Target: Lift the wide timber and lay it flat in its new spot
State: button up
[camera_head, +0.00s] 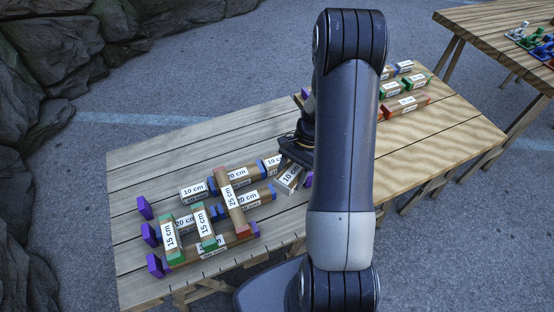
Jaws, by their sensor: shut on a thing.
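My gripper (294,158) is mostly hidden behind my own arm, at the right end of the block layout. It is shut on a short timber labelled 10 cm (290,179), which sits turned at an angle to the rows. The arm hides part of this timber, and I cannot tell whether it touches the table. Which piece the task calls the wide timber is not marked. A red-ended 25 cm timber (231,200) lies across the rows to the left, and two green-ended 15 cm timbers (170,238) (205,229) lie left of it.
The wooden table (150,176) carries blue-ended 20 cm timbers (237,176), another 10 cm timber (193,191) and purple end blocks (145,208). More timbers (405,104) lie at the right end. A second table (480,25) stands at upper right. The table's back left is bare.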

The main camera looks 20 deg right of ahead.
jog(key=s+d+r+m+t+p, duration=0.1)
jog(key=s+d+m+t+p, duration=0.15)
jog(key=s+m, duration=0.35)
jog(key=shift+y, duration=0.4)
jog(key=f+b, duration=0.6)
jog(key=f, duration=0.1)
jog(key=f+b, duration=0.3)
jog(key=shift+w+a+f, duration=0.15)
jog(key=shift+a+f, duration=0.2)
jog(key=shift+f, duration=0.05)
jog(key=shift+f+b, duration=0.35)
jog(key=shift+b, duration=0.25)
jog(key=o, duration=1.1)
jog(key=p+v, duration=0.1)
jog(key=v, duration=0.9)
jog(key=shift+d+r, duration=0.2)
jog(key=shift+r, duration=0.15)
